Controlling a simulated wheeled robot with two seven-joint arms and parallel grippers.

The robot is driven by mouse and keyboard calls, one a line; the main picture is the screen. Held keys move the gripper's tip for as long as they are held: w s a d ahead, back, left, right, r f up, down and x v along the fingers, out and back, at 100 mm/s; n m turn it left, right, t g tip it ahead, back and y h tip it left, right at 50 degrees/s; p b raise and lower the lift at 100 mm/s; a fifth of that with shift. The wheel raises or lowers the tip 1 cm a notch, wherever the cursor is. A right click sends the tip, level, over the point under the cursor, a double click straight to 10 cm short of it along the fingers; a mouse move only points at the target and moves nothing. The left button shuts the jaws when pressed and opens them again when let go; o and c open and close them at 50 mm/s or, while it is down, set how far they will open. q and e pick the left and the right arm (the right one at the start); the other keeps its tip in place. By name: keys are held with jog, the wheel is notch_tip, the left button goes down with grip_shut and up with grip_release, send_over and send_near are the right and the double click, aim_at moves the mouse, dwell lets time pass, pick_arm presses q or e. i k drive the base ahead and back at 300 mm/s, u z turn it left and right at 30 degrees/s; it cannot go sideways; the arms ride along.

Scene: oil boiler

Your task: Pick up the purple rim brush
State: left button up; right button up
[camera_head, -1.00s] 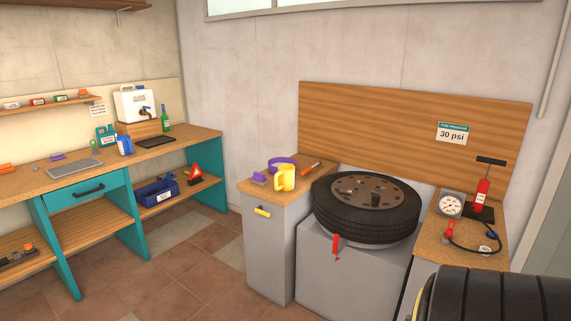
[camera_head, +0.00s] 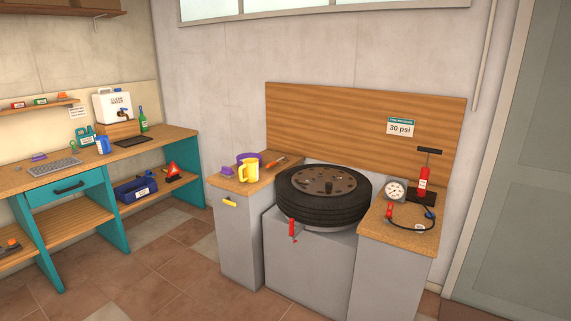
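A small purple block-shaped object (camera_head: 227,171), which looks like a brush, lies on the left grey cabinet's wooden top (camera_head: 223,183), near its front left corner. It is beside a yellow jug (camera_head: 249,171). Another small purple object (camera_head: 39,157) lies on the long workbench at the left, behind a grey keyboard-like panel (camera_head: 54,167). Both are too small to tell which is the rim brush. A purple ring or bowl shape (camera_head: 247,157) sits partly hidden behind the yellow jug. Neither of my grippers shows.
A tire (camera_head: 322,196) lies flat on a grey stand between two cabinets. A red pump (camera_head: 423,181) and a gauge (camera_head: 396,190) stand on the right cabinet. The teal workbench (camera_head: 110,212) is at the left. The tiled floor (camera_head: 170,265) in front is clear.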

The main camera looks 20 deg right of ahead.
aim_at(226, 172)
jog(key=z, duration=0.85)
jog(key=i, duration=1.85)
jog(key=u, duration=0.55)
